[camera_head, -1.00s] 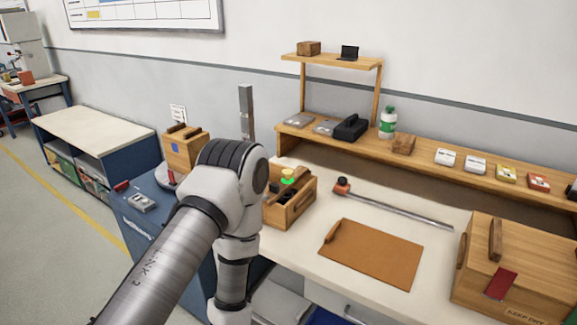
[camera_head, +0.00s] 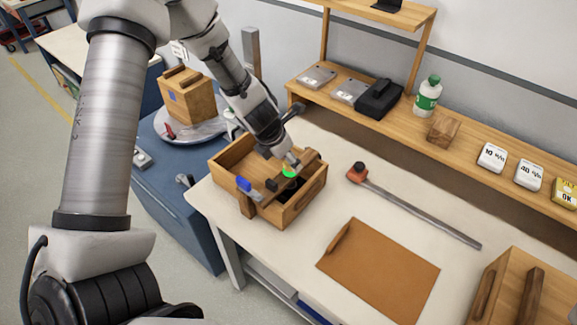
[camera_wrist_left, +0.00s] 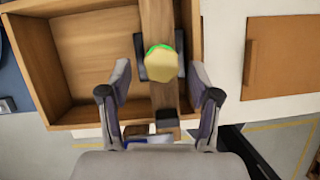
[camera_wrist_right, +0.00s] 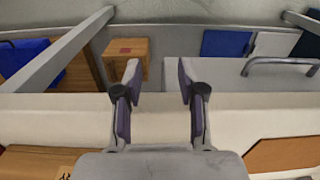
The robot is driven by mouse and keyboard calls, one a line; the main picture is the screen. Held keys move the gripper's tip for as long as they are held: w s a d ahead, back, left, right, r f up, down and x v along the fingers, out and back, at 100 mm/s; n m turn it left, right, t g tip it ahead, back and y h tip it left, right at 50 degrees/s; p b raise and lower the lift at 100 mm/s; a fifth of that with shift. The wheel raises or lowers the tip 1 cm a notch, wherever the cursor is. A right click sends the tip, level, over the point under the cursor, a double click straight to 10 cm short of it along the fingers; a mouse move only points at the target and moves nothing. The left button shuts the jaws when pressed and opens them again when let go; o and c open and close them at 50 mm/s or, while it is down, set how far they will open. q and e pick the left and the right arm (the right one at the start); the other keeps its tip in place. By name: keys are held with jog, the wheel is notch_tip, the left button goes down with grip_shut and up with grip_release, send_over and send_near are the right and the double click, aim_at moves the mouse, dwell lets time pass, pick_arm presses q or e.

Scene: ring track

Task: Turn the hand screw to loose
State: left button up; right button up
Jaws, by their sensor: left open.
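The hand screw's knob (camera_wrist_left: 160,63), yellow with a green rim, sits over a dark plate on a wooden bar (camera_wrist_left: 158,20). The bar lies across an open wooden box (camera_head: 303,208); the knob's green rim (camera_head: 289,173) also shows in the head view. My left gripper (camera_wrist_left: 162,85) is open, its fingers on either side of the bar. The knob shows just beyond the fingertips, and I see no contact. In the head view my left gripper (camera_head: 287,158) is over the box and partly hides the knob. My right gripper (camera_wrist_right: 160,75) is open and empty.
A blue-ended part (camera_head: 244,184) sits at the bar's near end. A long metal rod with a red-black head (camera_head: 420,215) and a brown board (camera_head: 380,270) lie to the right. A wooden shelf (camera_head: 455,160) runs behind. Another wooden box (camera_head: 187,97) stands on a round plate.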

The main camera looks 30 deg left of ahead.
pick_arm(q)
jog(key=shift+x, duration=0.8)
jog(key=shift+w+d, duration=0.1)
jog(key=shift+w, duration=0.2)
jog(key=shift+s+d+r, duration=0.1)
jog(key=shift+s+r, duration=0.1)
jog(key=shift+c, duration=0.3)
jog(key=shift+s+r, duration=0.1)
jog(key=shift+s, duration=0.1)
jog(key=c, duration=1.1)
pick_arm(e)
jog(key=shift+w+d+f, duration=0.1)
jog(key=shift+w+f, duration=0.05)
jog(key=shift+f, duration=0.2)
pick_arm(q)
jog(key=shift+n, duration=0.3)
pick_arm(e)
jog(key=shift+f, duration=0.25)
